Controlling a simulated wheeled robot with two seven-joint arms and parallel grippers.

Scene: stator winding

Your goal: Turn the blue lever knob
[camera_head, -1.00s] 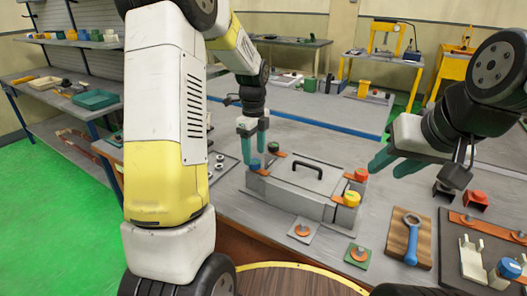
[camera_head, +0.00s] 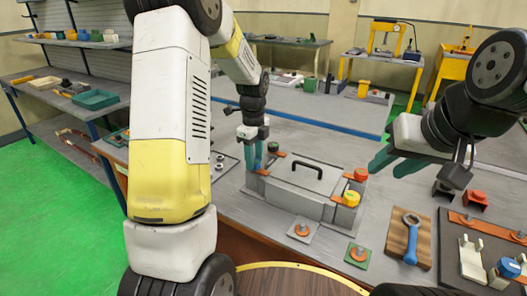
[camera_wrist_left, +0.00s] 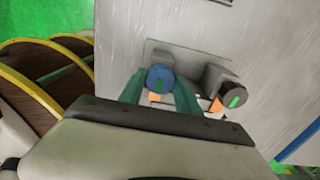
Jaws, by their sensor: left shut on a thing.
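The blue lever knob (camera_wrist_left: 161,78) shows in the left wrist view, round and dark blue with a green mark on its top. My left gripper (camera_wrist_left: 160,88) has its teal fingers on either side of the knob and is shut on it. In the head view the left gripper (camera_head: 259,160) points down at the left end of the grey box (camera_head: 296,185), and its fingers largely hide the blue knob. My right gripper (camera_head: 391,164) is empty, its two teal fingers apart, above the table right of the box.
A black knob with a green mark (camera_wrist_left: 232,97) stands close beside the blue one. A black handle (camera_head: 306,166) tops the box; red (camera_head: 361,174) and yellow (camera_head: 351,198) knobs are at its right end. A wooden board with a blue wrench (camera_head: 410,235) lies to the right.

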